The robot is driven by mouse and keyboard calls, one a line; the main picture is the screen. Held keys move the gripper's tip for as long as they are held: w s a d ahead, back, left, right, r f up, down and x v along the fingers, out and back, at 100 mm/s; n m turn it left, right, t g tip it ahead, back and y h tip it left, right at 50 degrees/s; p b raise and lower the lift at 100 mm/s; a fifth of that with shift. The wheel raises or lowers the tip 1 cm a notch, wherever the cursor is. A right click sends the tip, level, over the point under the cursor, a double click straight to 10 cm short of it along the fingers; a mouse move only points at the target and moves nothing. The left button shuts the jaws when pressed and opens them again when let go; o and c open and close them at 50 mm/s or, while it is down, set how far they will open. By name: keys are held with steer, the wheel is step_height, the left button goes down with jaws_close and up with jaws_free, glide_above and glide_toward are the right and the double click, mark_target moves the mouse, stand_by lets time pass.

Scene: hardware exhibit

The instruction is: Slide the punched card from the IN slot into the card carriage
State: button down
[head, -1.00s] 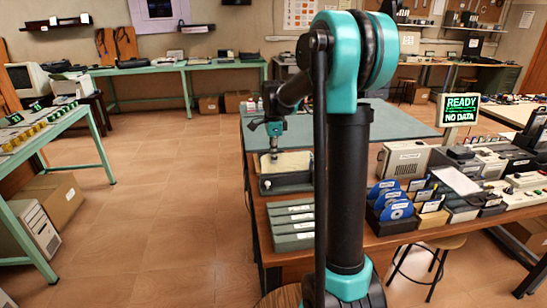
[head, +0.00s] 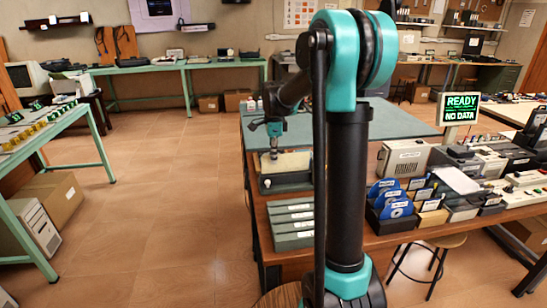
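A cream-coloured card (head: 294,161) lies flat on a dark grey-green device (head: 286,183) at the near left part of the workbench. My gripper (head: 274,155) points down over the left part of the card, with its tips at or very near the card's surface. At this size I cannot tell whether the fingers touch or pinch the card. The right end of the card and device is hidden behind my arm. I cannot make out which part is the IN slot and which is the card carriage. A small screen (head: 460,107) reads "READY" and "NO DATA".
Stacked grey-green boxes (head: 292,227) stand just in front of the device. A holder of blue discs (head: 395,200) and a beige speaker-like box (head: 403,158) are to the right. The green mat (head: 325,130) behind is mostly clear. Open floor lies left of the bench.

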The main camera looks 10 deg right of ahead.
steer(key=shift+f, duration=1.85)
steer(key=c, duration=2.2)
jaws_free()
steer(key=o, duration=0.6)
steer(key=shift+c, duration=0.2)
steer(key=shift+r, duration=4)
